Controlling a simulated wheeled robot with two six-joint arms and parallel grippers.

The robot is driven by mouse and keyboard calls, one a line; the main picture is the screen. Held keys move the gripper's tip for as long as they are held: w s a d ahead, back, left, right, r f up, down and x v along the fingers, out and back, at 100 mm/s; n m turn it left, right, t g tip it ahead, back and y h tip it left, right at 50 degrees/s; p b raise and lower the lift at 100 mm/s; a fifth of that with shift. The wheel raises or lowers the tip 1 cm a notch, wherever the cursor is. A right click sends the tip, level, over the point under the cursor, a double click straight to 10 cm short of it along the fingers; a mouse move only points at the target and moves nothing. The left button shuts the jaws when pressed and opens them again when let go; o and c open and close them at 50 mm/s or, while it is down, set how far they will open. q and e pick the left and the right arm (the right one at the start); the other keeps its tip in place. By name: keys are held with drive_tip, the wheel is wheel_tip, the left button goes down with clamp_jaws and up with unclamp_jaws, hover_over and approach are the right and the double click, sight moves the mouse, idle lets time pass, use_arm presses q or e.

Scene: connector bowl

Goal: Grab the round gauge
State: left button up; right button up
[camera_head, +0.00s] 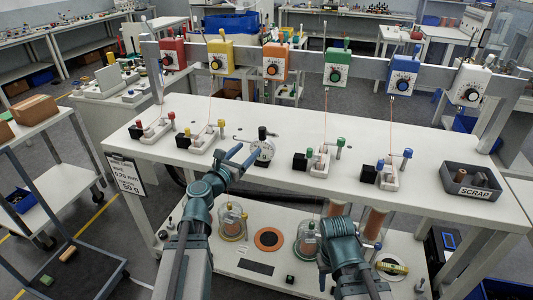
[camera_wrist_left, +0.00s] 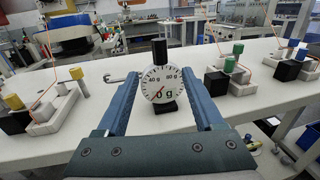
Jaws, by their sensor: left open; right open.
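The round gauge (camera_head: 264,151) has a white dial, a black knob on top and a dark block below. It stands upright on the white bench, left of its middle. In the left wrist view the gauge (camera_wrist_left: 161,87) shows a red needle and "0 g". My left gripper (camera_head: 244,154) is open just in front of it. In the left wrist view its blue fingers (camera_wrist_left: 162,66) frame the dial on both sides, with gaps. A thin hooked rod (camera_wrist_left: 120,78) sticks out left of the gauge. My right gripper (camera_head: 340,238) is low in front of the bench; its fingertips are hard to make out.
White connector fixtures with coloured knobs stand on both sides of the gauge, such as one with green knobs (camera_head: 320,160). Coloured dial boxes hang on a rail (camera_head: 315,65) above. A grey scrap tray (camera_head: 472,181) is at the right. Glass jars (camera_head: 232,221) stand on the lower shelf.

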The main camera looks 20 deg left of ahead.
sight(255, 145)
use_arm(q)
drive_tip(key=x, duration=1.4)
drive_tip(key=shift+f, duration=0.2)
drive_tip(key=shift+s, duration=0.2)
clamp_jaws()
idle(0.9)
